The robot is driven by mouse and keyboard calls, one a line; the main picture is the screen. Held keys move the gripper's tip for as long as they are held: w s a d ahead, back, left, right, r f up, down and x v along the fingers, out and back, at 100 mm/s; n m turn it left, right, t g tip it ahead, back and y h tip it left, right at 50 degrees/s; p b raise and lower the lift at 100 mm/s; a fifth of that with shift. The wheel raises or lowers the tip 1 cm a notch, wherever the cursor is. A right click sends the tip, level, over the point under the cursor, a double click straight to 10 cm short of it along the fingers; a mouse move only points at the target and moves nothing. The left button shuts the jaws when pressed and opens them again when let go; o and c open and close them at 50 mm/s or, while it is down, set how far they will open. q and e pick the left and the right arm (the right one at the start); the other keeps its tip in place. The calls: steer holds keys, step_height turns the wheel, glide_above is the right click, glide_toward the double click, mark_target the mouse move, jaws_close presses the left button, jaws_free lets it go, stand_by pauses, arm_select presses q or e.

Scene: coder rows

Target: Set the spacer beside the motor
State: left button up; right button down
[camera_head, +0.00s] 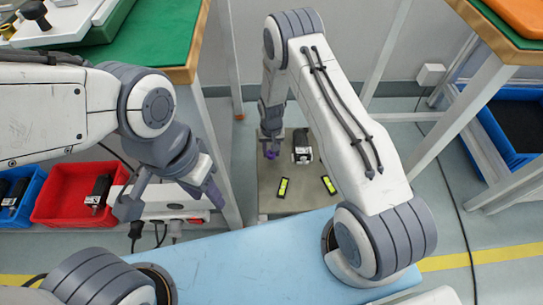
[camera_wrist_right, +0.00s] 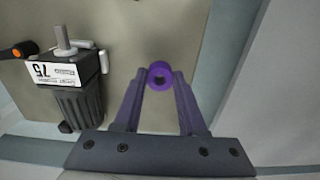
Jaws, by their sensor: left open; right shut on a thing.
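The spacer (camera_wrist_right: 161,70) is a small purple ring, held between the fingertips of my right gripper (camera_wrist_right: 160,82) in the right wrist view. In the head view my right gripper (camera_head: 270,146) points down over the beige board, with a bit of the purple spacer (camera_head: 271,155) showing at its tips. The motor (camera_wrist_right: 78,98), dark and ribbed with a white label and a grey shaft, lies left of the gripper in the wrist view. In the head view the motor (camera_head: 302,146) is just right of the gripper. My left gripper (camera_head: 168,200) is open and empty, away to the left.
Two yellow-green and black pieces (camera_head: 283,187) (camera_head: 328,185) lie on the near part of the beige board (camera_head: 300,206). A red bin (camera_head: 65,200) holding a dark part stands at left, beside a blue bin (camera_head: 32,187). Another blue bin (camera_head: 505,120) is at right.

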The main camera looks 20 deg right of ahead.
steer(key=shift+f, duration=0.95)
arm_select(q)
steer(key=shift+f, duration=0.55)
arm_select(e)
steer(key=shift+r, duration=0.1)
steer(key=shift+c, duration=2.4)
jaws_free()
arm_select(q)
step_height(320, 180, up, 6)
steer(key=p, duration=0.6)
steer(key=shift+r, duration=0.15)
arm_select(e)
step_height(320, 180, up, 12)
